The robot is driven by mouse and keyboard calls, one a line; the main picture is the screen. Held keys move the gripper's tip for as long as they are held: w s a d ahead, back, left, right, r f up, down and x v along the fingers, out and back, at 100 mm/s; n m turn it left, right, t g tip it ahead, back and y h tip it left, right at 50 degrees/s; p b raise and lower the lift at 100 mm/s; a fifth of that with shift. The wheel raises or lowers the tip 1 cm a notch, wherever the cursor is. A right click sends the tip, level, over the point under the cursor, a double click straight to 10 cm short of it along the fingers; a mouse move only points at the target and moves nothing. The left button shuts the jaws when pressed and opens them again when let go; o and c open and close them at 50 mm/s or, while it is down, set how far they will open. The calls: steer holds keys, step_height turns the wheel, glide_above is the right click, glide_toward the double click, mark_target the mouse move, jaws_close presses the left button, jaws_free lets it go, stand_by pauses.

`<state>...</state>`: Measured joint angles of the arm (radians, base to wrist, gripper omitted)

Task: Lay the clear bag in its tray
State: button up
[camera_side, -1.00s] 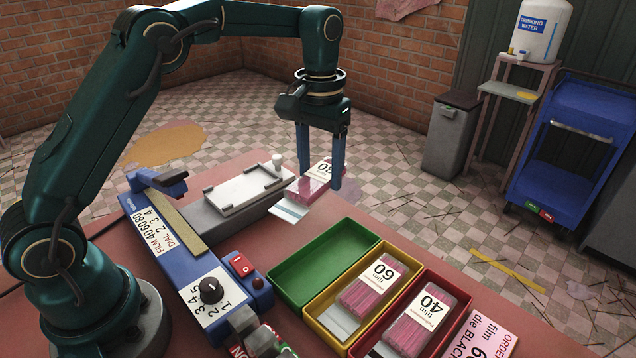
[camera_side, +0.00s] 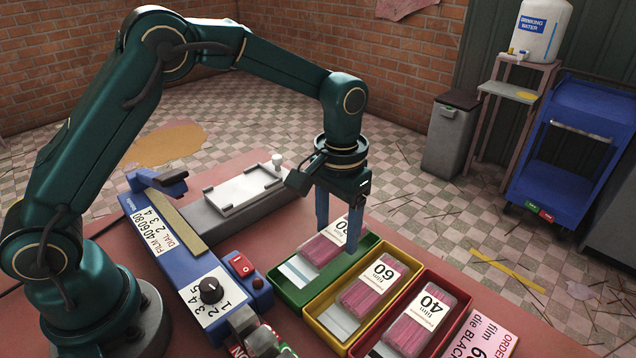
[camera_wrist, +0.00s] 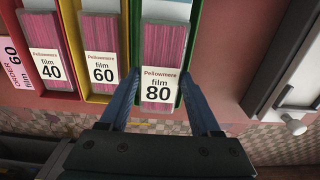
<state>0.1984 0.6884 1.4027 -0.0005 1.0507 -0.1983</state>
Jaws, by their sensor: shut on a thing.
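In the wrist view the green tray's walls (camera_wrist: 194,30) run along both sides of the bag. I cannot tell whether the bag touches the tray floor. My two blue fingers (camera_wrist: 160,103) straddle the labelled end.
A yellow tray (camera_side: 312,318) holds a film 60 bag (camera_side: 369,292), and a red tray (camera_side: 462,312) holds a film 40 bag (camera_side: 414,322). The white sealing plate (camera_side: 243,190) behind is empty. A blue dial machine (camera_side: 190,262) stands left of the trays.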

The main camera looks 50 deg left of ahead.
mark_target(336, 234)
steer(key=shift+f, duration=0.35)
steer(key=o, duration=1.5)
steer(key=shift+c, duration=0.2)
steer(key=shift+r, duration=4)
